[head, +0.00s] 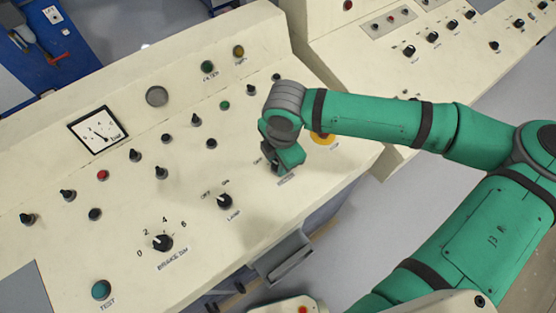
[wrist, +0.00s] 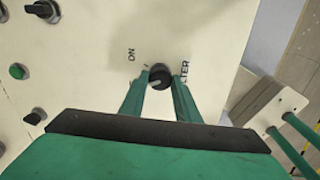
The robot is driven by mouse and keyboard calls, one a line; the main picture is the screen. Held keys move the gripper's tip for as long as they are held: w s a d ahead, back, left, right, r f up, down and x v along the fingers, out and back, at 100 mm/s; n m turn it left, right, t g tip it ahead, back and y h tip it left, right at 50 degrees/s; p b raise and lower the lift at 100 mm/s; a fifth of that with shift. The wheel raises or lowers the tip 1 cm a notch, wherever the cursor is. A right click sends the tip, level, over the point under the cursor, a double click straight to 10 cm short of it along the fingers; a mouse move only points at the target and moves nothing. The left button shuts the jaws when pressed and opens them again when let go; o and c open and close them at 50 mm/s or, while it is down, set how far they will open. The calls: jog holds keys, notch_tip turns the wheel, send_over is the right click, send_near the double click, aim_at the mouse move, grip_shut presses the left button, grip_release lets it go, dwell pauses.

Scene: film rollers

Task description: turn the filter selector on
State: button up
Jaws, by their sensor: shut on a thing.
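The filter selector (wrist: 160,76) is a small round black knob on the cream panel in the wrist view. A pale mark on it points to the lower left. An "ON" label is printed to its upper left, and part of the "FILTER" label shows to its right. My gripper (wrist: 160,83) is shut on the knob, with one green finger on each side. In the head view my gripper (head: 279,168) is down on the panel right of the lamp selector and hides the knob. Any "OFF" label is covered in the wrist view.
The lamp selector (head: 225,201) and the numbered brake knob (head: 162,242) sit to the left on the same panel. A yellow-ringed button (head: 323,139) is close behind my gripper. A grey handle-like part (head: 284,259) juts out below the panel's front edge.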

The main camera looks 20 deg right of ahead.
jog(key=m, duration=0.5)
jog(key=shift+a, duration=0.15)
jog(key=m, duration=0.5)
jog(key=shift+w, duration=0.2)
jog(key=shift+s, duration=0.1)
dwell(0.3)
jog(key=o, duration=1)
jog(key=shift+o, duration=0.2)
jog(key=shift+r, duration=0.1)
notch_tip(320, 180, up, 11)
jog(key=s, duration=0.1)
jog(key=shift+d+f, duration=0.2)
jog(key=shift+d, duration=0.15)
